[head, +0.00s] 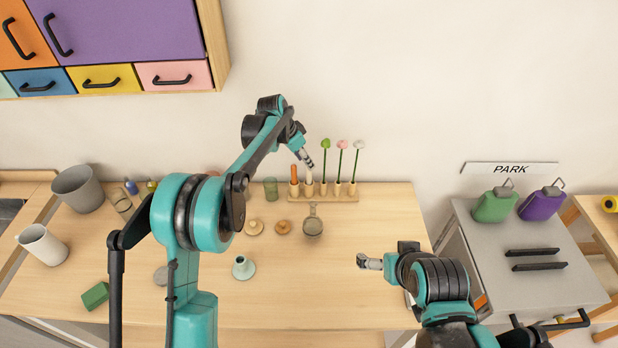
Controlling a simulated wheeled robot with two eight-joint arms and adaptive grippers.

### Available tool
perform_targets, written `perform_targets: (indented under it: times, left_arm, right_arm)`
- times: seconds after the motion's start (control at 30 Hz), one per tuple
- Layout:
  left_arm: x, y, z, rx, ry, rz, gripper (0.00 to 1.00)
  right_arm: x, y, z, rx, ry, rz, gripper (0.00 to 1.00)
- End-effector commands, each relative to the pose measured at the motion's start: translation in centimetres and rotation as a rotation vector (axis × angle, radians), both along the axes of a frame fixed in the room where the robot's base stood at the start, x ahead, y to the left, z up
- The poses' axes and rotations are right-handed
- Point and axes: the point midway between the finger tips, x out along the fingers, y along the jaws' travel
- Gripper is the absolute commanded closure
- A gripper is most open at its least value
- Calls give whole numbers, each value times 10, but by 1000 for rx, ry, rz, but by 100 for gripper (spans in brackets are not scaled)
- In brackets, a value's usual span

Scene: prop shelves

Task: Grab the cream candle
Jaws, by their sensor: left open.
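A cream candle (309,179) stands upright in a wooden rack (330,198) at the back of the table, beside an orange candle (294,176). My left gripper (309,161) is open at the top of the cream candle, its fingers pointing down. I cannot tell whether the fingers touch the candle or are around it. My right gripper (362,261) is over the right part of the table, well away from the rack, and its jaws are too small to read.
Green, pink and white flower-like props (342,144) stand in the same rack. A green glass (270,188), wooden discs (254,227), a strainer (313,225) and a pale green candleholder (243,267) are in front and left. The table's front middle is clear.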

Motion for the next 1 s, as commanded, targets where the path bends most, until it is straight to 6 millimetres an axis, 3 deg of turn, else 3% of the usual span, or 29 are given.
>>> perform_targets:
  times: [0.57, 0.8, 0.83, 0.97, 1.0]
  left_arm:
    - [15, -15, -69, 1, -1, 0, 59]
    - [16, -16, -72, 0, 0, 1, 59]
    - [16, -16, -72, 0, 0, 1, 61]
    - [16, -16, -72, 0, 0, 1, 96]
    - [16, -16, -72, 0, 0, 1, 100]
  right_arm:
    - [0, 0, -18, 0, 0, 0, 0]
    - [0, 0, -18, 0, 0, 0, 0]
    - [0, 0, -18, 0, 0, 0, 0]
    - [0, 0, -18, 0, 0, 0, 0]
    - [0, 0, -18, 0, 0, 0, 0]
